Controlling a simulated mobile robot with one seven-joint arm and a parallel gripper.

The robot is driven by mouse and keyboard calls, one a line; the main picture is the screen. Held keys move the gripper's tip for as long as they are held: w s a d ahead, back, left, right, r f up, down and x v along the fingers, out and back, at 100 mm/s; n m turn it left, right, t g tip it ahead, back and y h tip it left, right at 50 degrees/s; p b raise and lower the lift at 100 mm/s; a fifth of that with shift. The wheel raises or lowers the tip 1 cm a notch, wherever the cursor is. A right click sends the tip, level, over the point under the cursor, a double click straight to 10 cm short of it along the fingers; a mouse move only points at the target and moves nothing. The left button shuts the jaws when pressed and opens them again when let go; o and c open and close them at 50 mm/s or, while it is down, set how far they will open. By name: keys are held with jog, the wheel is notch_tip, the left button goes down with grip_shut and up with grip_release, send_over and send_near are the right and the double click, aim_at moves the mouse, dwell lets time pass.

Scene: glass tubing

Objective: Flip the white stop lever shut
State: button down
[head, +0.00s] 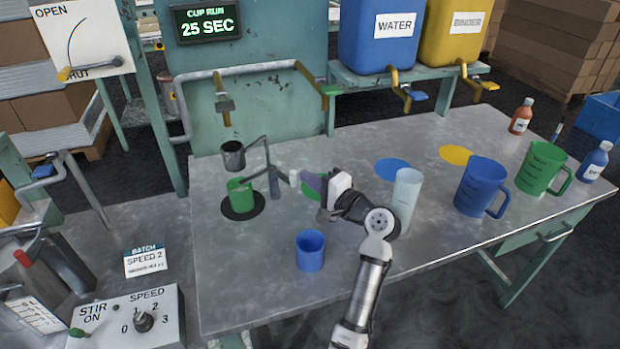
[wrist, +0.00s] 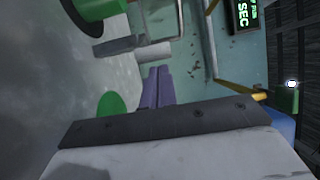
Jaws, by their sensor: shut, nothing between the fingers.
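The white stop lever (head: 294,178) shows as a short white end on a grey metal bracket (head: 264,165) beside the green cup. In the wrist view the white lever end (wrist: 153,51) lies just beyond my fingertips. My gripper (head: 306,181) has purple fingers pressed together and empty; they also show in the wrist view (wrist: 157,76). The fingertips are very close to the lever; I cannot tell if they touch it. The green cup (head: 241,196) stands on a black disc (head: 254,208), with a dark metal cup (head: 233,155) above and behind it.
A blue cup (head: 310,251) stands on the table front. A clear tall beaker (head: 406,199) stands right of my arm, with blue (head: 478,187) and green (head: 541,167) jugs farther right. Overhead are pipe taps (head: 224,104). A board marked OPEN and SHUT (head: 82,40) hangs at upper left.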

jog(key=shift+s+a+m+t+h+p, duration=0.7)
jog(key=shift+s+a+h, duration=0.25)
jog(key=shift+s, duration=0.1)
jog(key=shift+w+d+y, duration=0.1)
jog(key=shift+y, duration=0.15)
